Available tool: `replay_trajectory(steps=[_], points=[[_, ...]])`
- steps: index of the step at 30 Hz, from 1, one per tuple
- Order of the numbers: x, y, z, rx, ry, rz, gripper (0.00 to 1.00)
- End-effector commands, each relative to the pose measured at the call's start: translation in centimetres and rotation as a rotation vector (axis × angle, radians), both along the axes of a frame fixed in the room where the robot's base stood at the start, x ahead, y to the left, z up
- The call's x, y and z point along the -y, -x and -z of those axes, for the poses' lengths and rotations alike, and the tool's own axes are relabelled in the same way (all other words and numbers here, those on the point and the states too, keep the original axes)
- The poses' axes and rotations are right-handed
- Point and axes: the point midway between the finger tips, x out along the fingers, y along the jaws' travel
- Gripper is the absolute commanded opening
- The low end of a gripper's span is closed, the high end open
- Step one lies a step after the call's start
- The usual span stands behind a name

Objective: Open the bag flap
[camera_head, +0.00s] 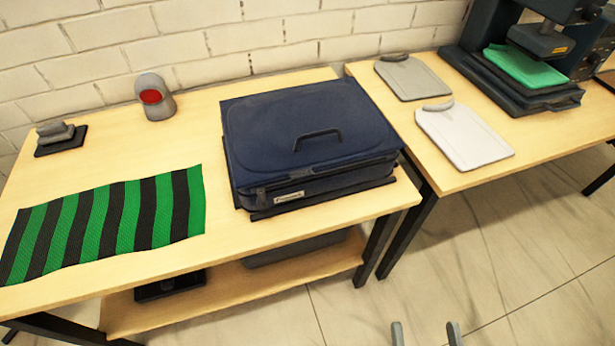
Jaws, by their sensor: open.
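A dark blue bag (310,179) lies on the left wooden table. Its blue flap (270,125) lies flat and closed over the top, with a dark handle (318,139) standing up from it. A small white label (289,197) shows on the bag's front side. My gripper (426,335) shows only as two grey fingertips at the bottom edge, apart and with nothing between them. It is over the floor, to the right of and in front of the bag, not touching it. The rest of the gripper is out of the picture.
A green and black striped cloth (110,222) lies left of the bag. A grey device with a red face (153,97) stands behind. The right table holds two pale boards (464,135) and a dark press (525,75). A lower shelf (235,286) sits under the left table.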

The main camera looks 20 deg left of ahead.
Motion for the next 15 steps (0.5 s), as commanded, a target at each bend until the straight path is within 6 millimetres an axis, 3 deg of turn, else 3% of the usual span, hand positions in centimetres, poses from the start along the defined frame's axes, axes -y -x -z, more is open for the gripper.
replay_trajectory(steps=[1, 6, 15], points=[[-1.4, -1.7, -0.6, 0.025, -0.009, -0.030, 0.67], [-6.2, -6.8, -1.3, 0.070, -0.037, -0.118, 0.67], [-16.6, -14.4, -3.0, 0.096, -0.058, -0.272, 0.67]])
